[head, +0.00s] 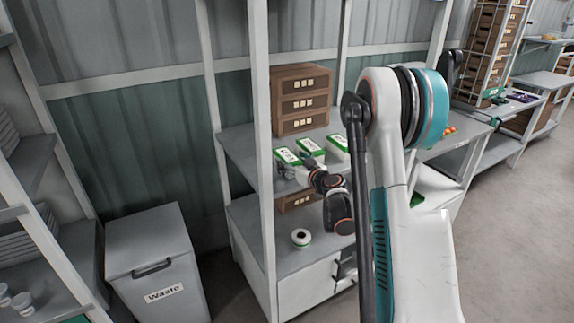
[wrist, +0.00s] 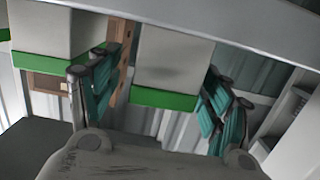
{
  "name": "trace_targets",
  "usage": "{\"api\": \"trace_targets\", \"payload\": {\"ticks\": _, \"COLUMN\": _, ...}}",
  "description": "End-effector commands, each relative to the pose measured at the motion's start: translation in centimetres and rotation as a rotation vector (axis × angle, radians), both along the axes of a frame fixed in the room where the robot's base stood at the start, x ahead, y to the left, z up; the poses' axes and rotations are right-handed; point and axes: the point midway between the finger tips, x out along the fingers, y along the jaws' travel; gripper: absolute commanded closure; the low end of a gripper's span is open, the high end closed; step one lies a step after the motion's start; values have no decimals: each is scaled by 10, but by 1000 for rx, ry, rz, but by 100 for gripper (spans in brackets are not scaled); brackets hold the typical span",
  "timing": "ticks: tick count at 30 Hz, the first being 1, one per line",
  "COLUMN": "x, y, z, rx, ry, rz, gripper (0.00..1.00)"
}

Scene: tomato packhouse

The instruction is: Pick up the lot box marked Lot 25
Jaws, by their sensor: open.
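Three white lot boxes with green sides stand on the middle shelf in the head view: a left one (head: 287,156), a middle one (head: 309,145) and a right one (head: 338,142). Their markings are too small to read, so I cannot tell which is Lot 25. My gripper (head: 293,173) is at the front of this shelf, close to the left and middle boxes. In the wrist view my gripper (wrist: 158,88) is open, its teal fingers apart. A white box with a green band (wrist: 172,62) shows between and beyond them. Another such box (wrist: 60,38) shows behind the left finger.
Stacked brown crates (head: 302,100) stand behind the boxes on the shelf (head: 240,143). A shelf post (head: 262,200) rises just left of my gripper. A tape roll (head: 300,237) lies on the lower surface. A grey waste bin (head: 150,258) stands at left.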

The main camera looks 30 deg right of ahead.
Motion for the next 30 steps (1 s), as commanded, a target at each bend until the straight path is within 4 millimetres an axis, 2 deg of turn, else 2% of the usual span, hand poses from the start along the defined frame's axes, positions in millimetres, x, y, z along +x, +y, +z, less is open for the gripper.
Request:
{"api": "trace_targets", "payload": {"ticks": 3, "x": 20, "y": 2, "z": -5, "rx": 0, "ry": 0, "rz": 3, "gripper": 29}}
{"api": "trace_targets", "payload": {"ticks": 6, "x": 30, "y": 2, "z": -6, "rx": 0, "ry": 0, "rz": 2, "gripper": 29}}
{"api": "trace_targets", "payload": {"ticks": 16, "x": 37, "y": 2, "z": -5, "rx": 0, "ry": 0, "rz": 1, "gripper": 29}}
{"api": "trace_targets", "payload": {"ticks": 23, "x": 36, "y": 2, "z": -5, "rx": 0, "ry": 0, "rz": 1, "gripper": 81}}
{"api": "trace_targets", "payload": {"ticks": 24, "x": 36, "y": 2, "z": -5, "rx": 0, "ry": 0, "rz": 1, "gripper": 84}}
{"api": "trace_targets", "payload": {"ticks": 30, "x": 36, "y": 2, "z": -5, "rx": 0, "ry": 0, "rz": 1, "gripper": 84}}
